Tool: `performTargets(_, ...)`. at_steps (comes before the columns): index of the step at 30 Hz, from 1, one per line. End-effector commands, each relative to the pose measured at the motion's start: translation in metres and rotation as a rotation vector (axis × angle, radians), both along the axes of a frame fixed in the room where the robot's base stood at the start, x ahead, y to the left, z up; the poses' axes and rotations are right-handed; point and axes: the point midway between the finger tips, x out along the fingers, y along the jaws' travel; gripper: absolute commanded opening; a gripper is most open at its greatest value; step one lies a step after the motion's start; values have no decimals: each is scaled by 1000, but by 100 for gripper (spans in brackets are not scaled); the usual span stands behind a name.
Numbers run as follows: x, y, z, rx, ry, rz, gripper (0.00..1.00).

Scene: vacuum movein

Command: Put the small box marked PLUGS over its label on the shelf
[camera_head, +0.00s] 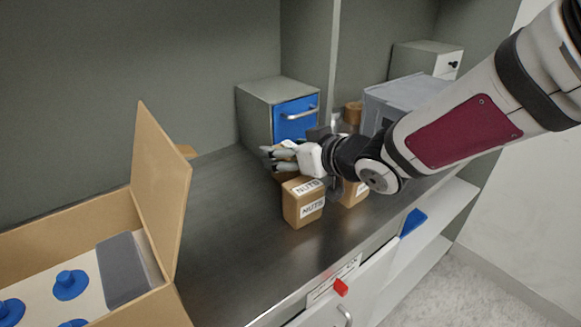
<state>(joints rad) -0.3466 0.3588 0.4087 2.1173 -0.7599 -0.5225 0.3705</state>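My gripper (272,158) reaches in from the right, low over the dark counter, with its fingers pointing left. A small brown cardboard box (286,176) shows partly behind and below the fingers; its marking is hidden. I cannot tell whether the fingers touch it or how far they are apart. In front stands a brown box marked NUTS (303,207), apart from the fingertips. Another brown box (354,193) stands to its right, partly hidden by my arm. No PLUGS marking is readable.
A large open carton (162,190) with blue-knobbed contents stands at front left, its flap upright. A grey cabinet with a blue drawer (296,118) stands behind my gripper. A grey bin (395,97) is behind my arm. The counter between carton and boxes is clear.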

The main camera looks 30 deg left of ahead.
Motion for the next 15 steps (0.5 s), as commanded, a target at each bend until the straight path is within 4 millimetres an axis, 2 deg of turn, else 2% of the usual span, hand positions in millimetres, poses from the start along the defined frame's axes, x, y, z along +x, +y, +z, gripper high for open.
performTargets(8,2,4,-1,1,0,0,65)
performTargets(11,2,4,-1,1,0,0,47)
performTargets(15,2,4,-1,1,0,0,15)
